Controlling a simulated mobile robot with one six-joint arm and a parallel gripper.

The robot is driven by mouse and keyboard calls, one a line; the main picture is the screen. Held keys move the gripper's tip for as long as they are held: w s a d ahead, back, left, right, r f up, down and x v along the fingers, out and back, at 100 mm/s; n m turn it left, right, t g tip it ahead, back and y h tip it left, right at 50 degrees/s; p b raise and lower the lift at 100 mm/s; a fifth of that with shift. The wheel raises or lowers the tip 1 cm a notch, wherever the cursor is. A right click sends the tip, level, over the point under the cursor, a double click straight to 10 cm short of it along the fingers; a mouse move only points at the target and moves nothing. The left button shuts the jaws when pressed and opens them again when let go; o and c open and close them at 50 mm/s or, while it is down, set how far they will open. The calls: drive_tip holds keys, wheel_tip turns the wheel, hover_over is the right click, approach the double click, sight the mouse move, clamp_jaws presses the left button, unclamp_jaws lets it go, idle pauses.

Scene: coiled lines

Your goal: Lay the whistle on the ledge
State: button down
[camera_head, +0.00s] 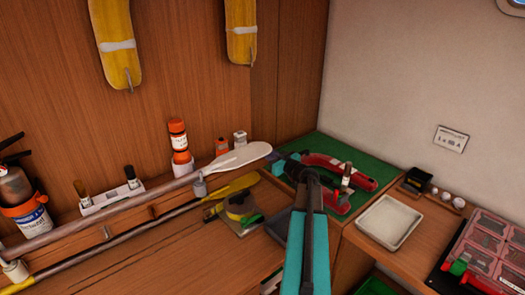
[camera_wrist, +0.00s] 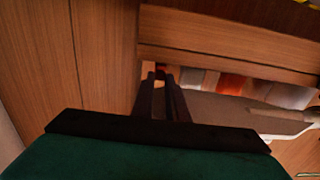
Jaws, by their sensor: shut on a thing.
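My gripper (camera_head: 312,176) is shut, with its dark fingers over the green mat on the right. In the wrist view the fingertips (camera_wrist: 161,75) are close together, with a small reddish bit (camera_wrist: 160,73) between them. I take this to be the whistle; the fingers hide most of it and its shape cannot be made out. The wooden ledge (camera_head: 158,203) runs along the panelled wall at the left, apart from my gripper.
A white-bladed oar (camera_head: 240,157) and a yellow one (camera_head: 235,187) lie along the ledge. An orange bottle (camera_head: 178,138) stands behind. Red-handled tools (camera_head: 345,170) lie on the green mat (camera_head: 325,145). A white tray (camera_head: 390,222) is at right.

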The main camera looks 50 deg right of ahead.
drive_tip(key=shift+w+f+p, duration=0.25)
drive_tip(key=shift+w+p, duration=0.2)
drive_tip(key=shift+w, duration=0.3)
drive_tip(key=shift+f, duration=0.2)
drive_tip(key=c, duration=1.7)
unclamp_jaws()
drive_tip(key=shift+c, duration=0.2)
drive_tip(key=shift+r, duration=0.2)
drive_tip(key=s+a+b, duration=0.1)
drive_tip(key=s+b, duration=0.2)
drive_tip(key=s, duration=0.9)
drive_tip(key=shift+a, duration=0.1)
